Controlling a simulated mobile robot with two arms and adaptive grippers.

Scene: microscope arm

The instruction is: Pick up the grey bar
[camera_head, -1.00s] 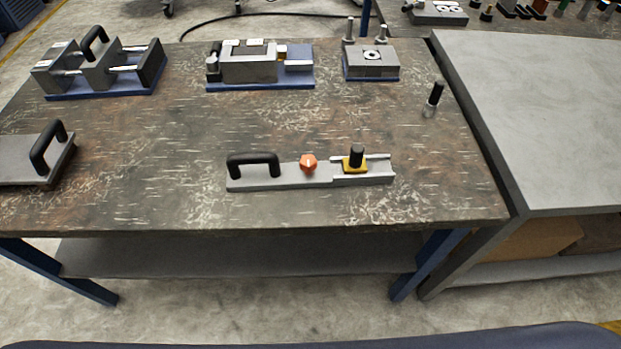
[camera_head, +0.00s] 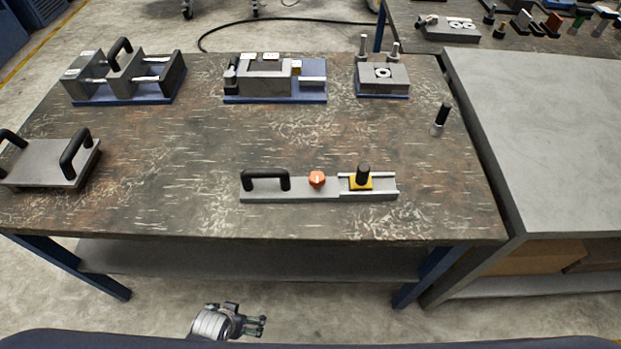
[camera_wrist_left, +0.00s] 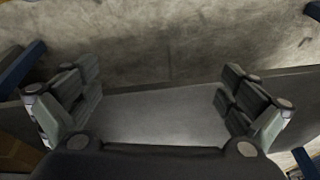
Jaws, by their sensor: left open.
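The grey bar (camera_head: 213,193) cannot be told apart with certainty; the likeliest is the long grey bar (camera_head: 300,196) lying near the front of the table. It carries a black handle at its left end, an orange knob in the middle and a yellow block with a black peg on its right. My left gripper (camera_head: 258,325) is low in front of the table, below its front edge and apart from the bar. In the left wrist view its fingers (camera_wrist_left: 160,98) are spread with nothing between them. My right gripper is not in view.
The dark worn table (camera_head: 180,160) has free room around the bar. A grey plate with two black handles (camera_head: 45,165) lies at the left. Several fixtures on blue bases stand along the back. A black-topped pin (camera_head: 440,120) stands at the right, beside a grey table (camera_head: 555,140).

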